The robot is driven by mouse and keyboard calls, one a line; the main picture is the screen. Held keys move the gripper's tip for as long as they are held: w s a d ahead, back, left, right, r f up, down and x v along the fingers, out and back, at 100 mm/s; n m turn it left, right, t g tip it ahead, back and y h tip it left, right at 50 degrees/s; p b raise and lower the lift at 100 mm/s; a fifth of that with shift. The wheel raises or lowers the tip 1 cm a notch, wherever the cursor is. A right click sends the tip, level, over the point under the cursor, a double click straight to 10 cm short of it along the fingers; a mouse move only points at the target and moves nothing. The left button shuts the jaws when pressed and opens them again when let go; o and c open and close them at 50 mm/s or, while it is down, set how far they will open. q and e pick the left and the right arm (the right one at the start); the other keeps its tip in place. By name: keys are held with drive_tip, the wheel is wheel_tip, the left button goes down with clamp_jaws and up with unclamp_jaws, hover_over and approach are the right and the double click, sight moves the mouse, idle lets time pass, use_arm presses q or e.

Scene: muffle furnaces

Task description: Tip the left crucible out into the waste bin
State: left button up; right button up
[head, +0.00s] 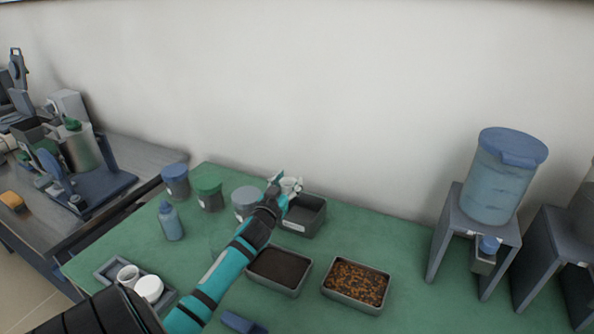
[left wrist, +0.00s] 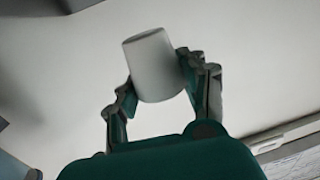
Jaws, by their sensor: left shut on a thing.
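My left gripper (head: 284,184) is shut on a white crucible (head: 291,185) over the left part of a grey open bin with a label (head: 316,229), near the wall. In the left wrist view the crucible (left wrist: 153,66) sits between the two fingers of my left gripper (left wrist: 160,84), and its outer wall looks smooth and plain. Its mouth and contents cannot be made out. The gripper and arm hide part of the bin's left side. My right gripper is out of view.
A tray (head: 168,301) at front left holds a second white cup (head: 128,277) and a white round piece (head: 149,288). Two trays of dark soil (head: 279,268) and brown-orange granules (head: 357,284) stand before the bin. Jars (head: 209,196) and a blue bottle (head: 171,222) stand left; a water container (head: 501,177) right.

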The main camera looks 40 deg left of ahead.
sight(287, 192)
use_arm(q)
drive_tip(key=shift+w+a, duration=0.1)
drive_tip(key=shift+w, duration=0.15)
drive_tip(key=shift+s, duration=0.2)
drive_tip(key=shift+s+d+f+b, duration=0.2)
drive_tip(key=shift+f+b, duration=0.15)
drive_tip(key=shift+b, duration=0.25)
drive_tip(key=shift+s+d+f+b, duration=0.15)
drive_tip(key=shift+f+b, duration=0.2)
drive_tip(key=shift+b, duration=0.25)
drive_tip(key=shift+w+a+f, duration=0.1)
drive_tip(key=shift+f, duration=0.2)
drive_tip(key=shift+f+b, duration=0.65)
drive_tip(key=shift+b, duration=0.35)
drive_tip(key=shift+m, duration=0.3)
drive_tip(key=shift+r+m+b, duration=0.15)
drive_tip(key=shift+m+b, duration=0.15)
drive_tip(key=shift+m, duration=0.2)
drive_tip(key=shift+r, duration=0.1)
drive_tip(key=shift+r+m+p, duration=0.1)
drive_tip(key=shift+m+p, duration=0.4)
drive_tip(key=shift+m, duration=0.1)
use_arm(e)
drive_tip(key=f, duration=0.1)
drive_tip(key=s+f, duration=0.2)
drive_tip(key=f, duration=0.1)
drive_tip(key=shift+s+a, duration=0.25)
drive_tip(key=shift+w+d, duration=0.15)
